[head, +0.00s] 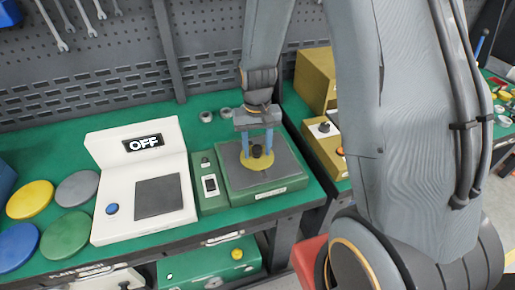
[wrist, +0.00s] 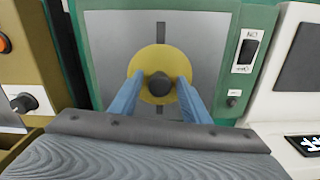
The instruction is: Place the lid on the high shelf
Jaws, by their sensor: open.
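A yellow round piece with a dark knob in its middle (head: 257,163) lies on the grey plate of a green test unit (head: 235,187); it looks like the lid. It also shows in the wrist view (wrist: 157,64). My gripper (head: 257,152) is right above it, pointing down, with its two blue fingers apart. In the wrist view my gripper (wrist: 157,92) has one finger on each side of the dark knob; I cannot tell whether they touch it. I cannot make out a high shelf for certain.
A white unit with an OFF display (head: 143,142) stands left of the green unit. Yellow, grey, blue and green discs (head: 65,233) lie at the far left. Brown boxes (head: 318,80) stand to the right. A pegboard wall (head: 125,60) rises behind the bench.

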